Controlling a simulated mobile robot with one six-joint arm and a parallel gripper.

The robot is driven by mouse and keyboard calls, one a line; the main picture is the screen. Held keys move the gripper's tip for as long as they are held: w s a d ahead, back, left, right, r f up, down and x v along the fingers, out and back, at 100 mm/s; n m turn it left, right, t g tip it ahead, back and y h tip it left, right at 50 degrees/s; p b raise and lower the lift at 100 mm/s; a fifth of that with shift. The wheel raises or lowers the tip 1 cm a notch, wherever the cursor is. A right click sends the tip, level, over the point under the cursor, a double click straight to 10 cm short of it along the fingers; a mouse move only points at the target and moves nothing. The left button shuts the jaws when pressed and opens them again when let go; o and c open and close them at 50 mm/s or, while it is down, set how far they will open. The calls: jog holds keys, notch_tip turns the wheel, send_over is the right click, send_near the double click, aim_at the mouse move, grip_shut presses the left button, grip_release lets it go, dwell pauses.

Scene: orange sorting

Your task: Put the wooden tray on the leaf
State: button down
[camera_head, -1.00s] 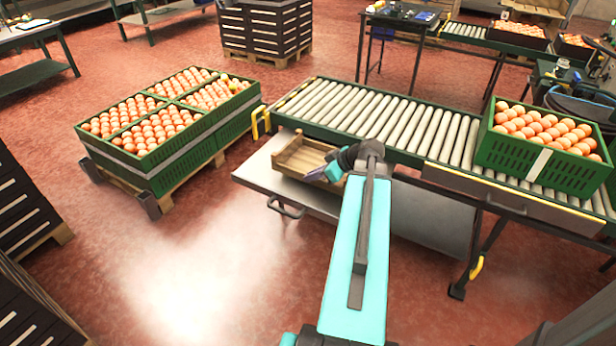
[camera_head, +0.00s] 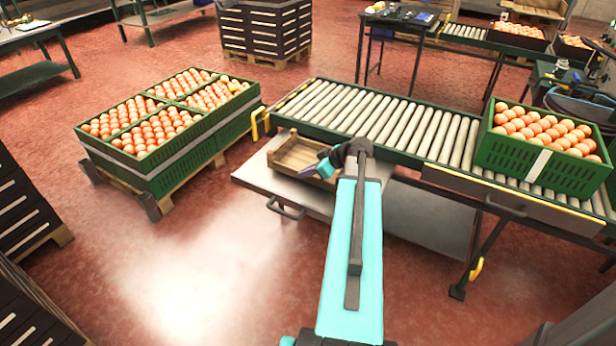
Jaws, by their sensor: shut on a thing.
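The wooden tray (camera_head: 292,155) is a shallow, open, slatted box at the left end of the grey metal leaf (camera_head: 258,180), beside the roller conveyor. It looks level and empty. It lies over the leaf in the picture; whether it rests on it or is held just above it, I cannot tell. My gripper (camera_head: 312,171) is at the tray's near right side, shut on its edge. My arm and wrist hide the tray's right end and the middle of the leaf.
The roller conveyor (camera_head: 385,120) runs behind the leaf, with a green crate of oranges (camera_head: 520,165) on its right part. Green crates of oranges (camera_head: 160,185) stand on a pallet at left. Red floor is open in front.

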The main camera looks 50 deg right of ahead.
jog(key=shift+f, duration=1.05)
jog(key=c, duration=1.9)
grip_release()
jog(key=shift+c, duration=0.2)
jog(key=v, duration=1.2)
jog(key=shift+r, duration=0.1)
